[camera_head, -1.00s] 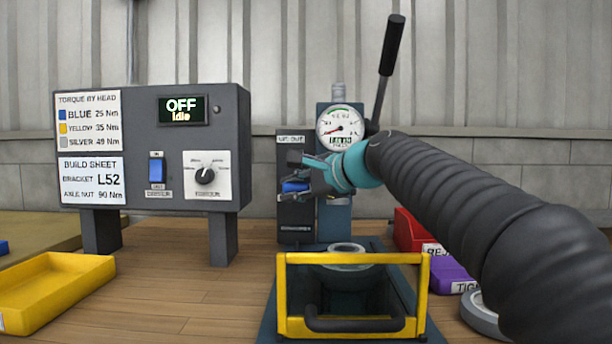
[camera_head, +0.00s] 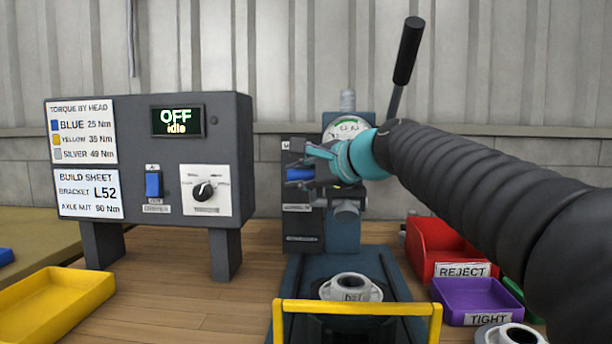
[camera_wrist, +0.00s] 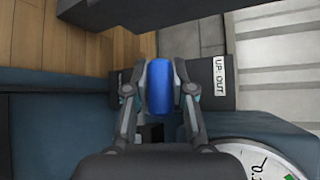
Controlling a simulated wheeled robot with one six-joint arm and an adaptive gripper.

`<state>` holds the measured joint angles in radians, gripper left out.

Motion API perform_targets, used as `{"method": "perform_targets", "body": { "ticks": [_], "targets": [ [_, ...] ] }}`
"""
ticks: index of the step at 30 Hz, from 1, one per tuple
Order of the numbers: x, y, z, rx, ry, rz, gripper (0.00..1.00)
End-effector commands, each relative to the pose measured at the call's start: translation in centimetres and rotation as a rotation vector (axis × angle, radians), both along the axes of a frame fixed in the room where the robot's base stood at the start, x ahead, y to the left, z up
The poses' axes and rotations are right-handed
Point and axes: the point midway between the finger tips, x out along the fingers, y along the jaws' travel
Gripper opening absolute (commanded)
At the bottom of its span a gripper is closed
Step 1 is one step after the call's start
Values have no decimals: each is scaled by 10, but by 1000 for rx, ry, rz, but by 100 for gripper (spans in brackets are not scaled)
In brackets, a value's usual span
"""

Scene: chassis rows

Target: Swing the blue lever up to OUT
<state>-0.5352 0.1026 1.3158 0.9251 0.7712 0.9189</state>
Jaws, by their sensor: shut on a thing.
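The blue lever (camera_head: 299,174) sticks out from the dark upright panel (camera_head: 303,225) on the left side of the press, close below the panel's top. In the wrist view the blue lever grip (camera_wrist: 158,88) lies between the two fingers of my gripper (camera_wrist: 159,95), which is shut on it. The "UP: OUT" label (camera_wrist: 219,77) is beside the lever there. In the head view my gripper (camera_head: 308,165) is at the lever and covers part of it and of the panel's top label.
A gauge (camera_head: 345,128) is partly hidden behind my arm. A yellow-framed guard (camera_head: 357,307) stands in front of a grey ring part (camera_head: 350,287). Red (camera_head: 436,240) and purple (camera_head: 478,297) bins stand at right. The control box (camera_head: 225,130) reads OFF, idle.

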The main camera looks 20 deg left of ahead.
Motion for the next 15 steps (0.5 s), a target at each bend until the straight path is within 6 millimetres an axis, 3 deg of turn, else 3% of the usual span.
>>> {"method": "perform_targets", "body": {
  "ticks": [15],
  "targets": [
    [-3,-2,5,5,-1,-5,0]
  ]
}}
